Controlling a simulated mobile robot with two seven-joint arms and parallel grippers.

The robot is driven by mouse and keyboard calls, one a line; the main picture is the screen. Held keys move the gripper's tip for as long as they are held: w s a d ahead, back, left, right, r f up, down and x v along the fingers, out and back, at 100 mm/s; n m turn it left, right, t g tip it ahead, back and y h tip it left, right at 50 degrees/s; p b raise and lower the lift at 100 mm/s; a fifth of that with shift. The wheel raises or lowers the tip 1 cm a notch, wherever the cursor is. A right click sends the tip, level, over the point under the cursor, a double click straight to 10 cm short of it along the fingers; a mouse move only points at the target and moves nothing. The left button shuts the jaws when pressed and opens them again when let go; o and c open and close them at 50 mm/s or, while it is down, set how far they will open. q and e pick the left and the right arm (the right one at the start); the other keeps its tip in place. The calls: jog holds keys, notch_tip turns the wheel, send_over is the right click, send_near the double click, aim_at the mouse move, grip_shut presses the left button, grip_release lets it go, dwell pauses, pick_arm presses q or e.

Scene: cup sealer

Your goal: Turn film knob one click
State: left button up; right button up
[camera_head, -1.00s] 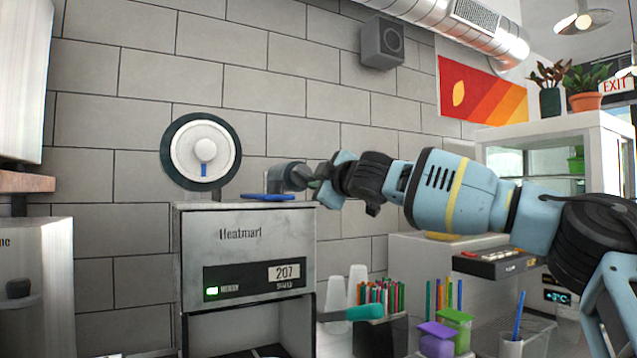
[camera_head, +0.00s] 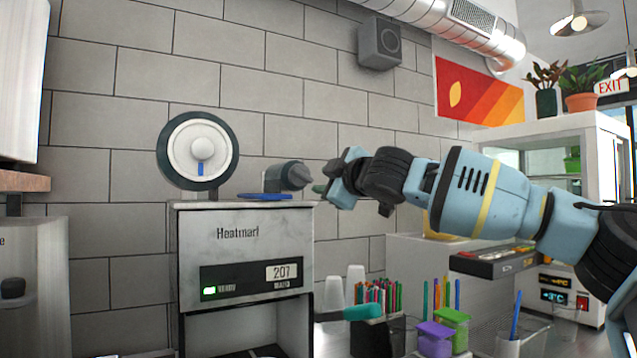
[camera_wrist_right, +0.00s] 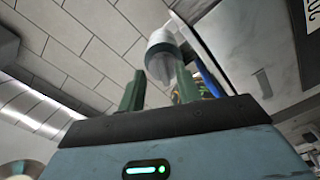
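The grey film knob (camera_head: 288,177) sticks out to the right above the Heatmart cup sealer (camera_head: 245,250). My right gripper (camera_head: 320,189) is just right of the knob, pointing at it, with a small gap between them. In the right wrist view the pale ribbed knob (camera_wrist_right: 166,58) sits just beyond the two green fingers. These fingers (camera_wrist_right: 160,85) are apart with nothing between them. A white film reel (camera_head: 187,165) with a dark rim and a short blue mark stands above the sealer's left side. My left gripper is not in view.
A blue piece (camera_head: 265,197) lies on the sealer top below the knob. A teal handle (camera_head: 362,313) sticks out right of the sealer. Cups, a pen holder (camera_head: 380,335) and small boxes stand below my right arm.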

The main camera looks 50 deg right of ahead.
jog(key=shift+v, duration=1.7)
